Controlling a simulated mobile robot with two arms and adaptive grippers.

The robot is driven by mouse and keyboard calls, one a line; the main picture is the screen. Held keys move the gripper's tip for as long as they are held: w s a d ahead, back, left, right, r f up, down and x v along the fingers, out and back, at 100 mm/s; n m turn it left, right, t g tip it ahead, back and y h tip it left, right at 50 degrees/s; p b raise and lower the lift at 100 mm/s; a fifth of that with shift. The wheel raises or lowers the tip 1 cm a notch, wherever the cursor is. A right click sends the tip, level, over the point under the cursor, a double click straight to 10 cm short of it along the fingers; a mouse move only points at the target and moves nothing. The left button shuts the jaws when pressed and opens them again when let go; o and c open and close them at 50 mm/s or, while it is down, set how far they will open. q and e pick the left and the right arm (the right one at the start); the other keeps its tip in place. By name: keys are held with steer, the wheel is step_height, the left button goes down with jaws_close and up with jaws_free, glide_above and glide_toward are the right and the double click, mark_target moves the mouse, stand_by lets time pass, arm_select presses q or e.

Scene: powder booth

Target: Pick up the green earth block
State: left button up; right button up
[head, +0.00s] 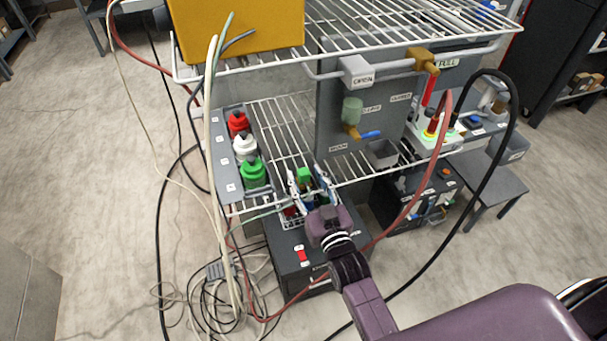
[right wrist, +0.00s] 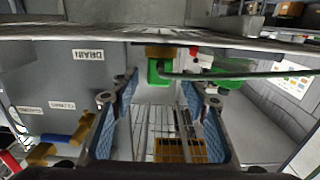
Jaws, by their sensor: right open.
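The green earth block (head: 304,174) shows small in the head view, near the front edge of the lower wire shelf. In the right wrist view the green block (right wrist: 158,72) lies straight ahead, just beyond the fingertips, with a green cable running from it to the right. My right gripper (head: 309,182) is open, its two fingers on either side of the block as the head view sees it. In the right wrist view the space between the blue-padded fingers (right wrist: 160,92) is empty. I cannot tell whether either finger touches the block. My left gripper is not in view.
Red, white and green bottles (head: 245,149) stand in a grey rack to the left. A grey panel (head: 340,105) with valves rises behind to the right. The upper wire shelf (head: 400,36) hangs overhead. Loose cables and a red hose (head: 432,160) run close by.

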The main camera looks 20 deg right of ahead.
steer(key=shift+w, duration=0.7)
steer(key=shift+w+f, duration=0.1)
steer(key=shift+w, duration=0.4)
steer(key=shift+s, duration=0.1)
steer(key=shift+c, duration=0.7)
steer(key=c, duration=0.8)
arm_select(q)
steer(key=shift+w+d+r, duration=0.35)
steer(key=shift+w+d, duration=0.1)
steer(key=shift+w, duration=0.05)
arm_select(e)
steer(key=shift+c, duration=1)
